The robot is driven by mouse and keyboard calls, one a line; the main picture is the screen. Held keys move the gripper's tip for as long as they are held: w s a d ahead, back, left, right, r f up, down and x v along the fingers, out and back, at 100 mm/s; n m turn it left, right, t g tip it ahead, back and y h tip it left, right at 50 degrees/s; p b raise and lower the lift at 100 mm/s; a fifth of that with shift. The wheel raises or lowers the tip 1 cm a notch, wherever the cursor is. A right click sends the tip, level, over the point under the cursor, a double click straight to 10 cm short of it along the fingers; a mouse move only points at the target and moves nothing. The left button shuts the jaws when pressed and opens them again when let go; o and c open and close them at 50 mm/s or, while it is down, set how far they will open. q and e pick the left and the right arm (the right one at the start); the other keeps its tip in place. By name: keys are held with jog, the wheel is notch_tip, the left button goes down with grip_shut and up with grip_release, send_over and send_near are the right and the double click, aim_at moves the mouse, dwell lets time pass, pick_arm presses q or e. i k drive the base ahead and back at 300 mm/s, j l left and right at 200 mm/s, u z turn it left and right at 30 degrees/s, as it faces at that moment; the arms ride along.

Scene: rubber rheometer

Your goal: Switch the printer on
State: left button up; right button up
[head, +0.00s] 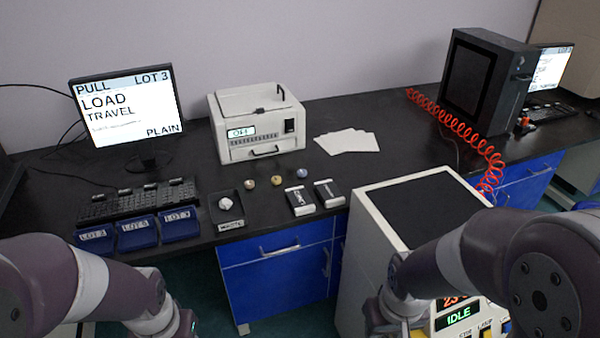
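The printer (257,122) is a white box on the black bench, left of the middle in the head view. Its small front display (241,132) reads OFF. A black rocker switch (290,126) sits at the right of its front face. Its lid is down, and a drawer handle shows low on the front. My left arm comes in at the lower left and my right arm at the lower right. Both are well short of the printer, and their fingers are below the picture edge, so neither grip can be seen.
A monitor (125,105), keyboard (138,200) and blue bins (138,232) stand left of the printer. White sheets (348,141) lie right. A white instrument (372,235) rises at the front.

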aim_at(290, 125)
jog(key=i+j+u, duration=0.1)
jog(key=i+j, duration=0.2)
jog(key=i, duration=0.2)
jog(key=i+j+u, duration=0.15)
jog(key=i, duration=0.35)
jog(key=i+j+u, duration=0.1)
jog(key=i+j, duration=0.2)
jog(key=i, duration=0.25)
